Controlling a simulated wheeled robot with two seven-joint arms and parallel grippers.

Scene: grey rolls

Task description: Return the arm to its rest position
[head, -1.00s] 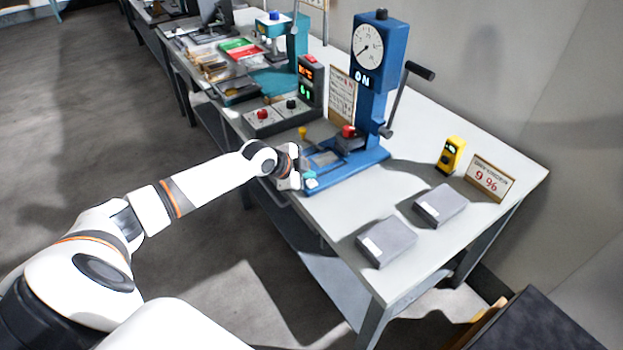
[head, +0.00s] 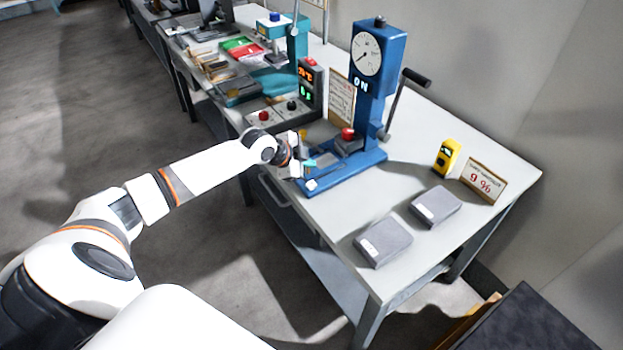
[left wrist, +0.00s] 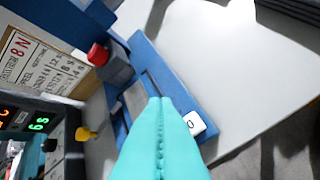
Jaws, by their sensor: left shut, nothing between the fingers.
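My left arm reaches in from the left in the head view. My left gripper (head: 304,168) is at the front left end of the blue press base, by the table's front edge. In the left wrist view its teal fingers (left wrist: 160,140) are together with nothing between them. The blue press (head: 367,85) stands upright with a round dial, a lit "0 N" readout and a black-handled lever. A white button marked "0" (left wrist: 194,123) is on the base beside my fingers; I cannot tell whether they touch it. My right gripper is in neither view.
Two grey blocks (head: 383,242) lie on the table's right part, with a yellow meter (head: 446,156) and a "9 %" sign (head: 483,181) behind. Left of the press stands a control box (head: 310,85). A dark surface (head: 530,325) is at the lower right. Floor before the table is clear.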

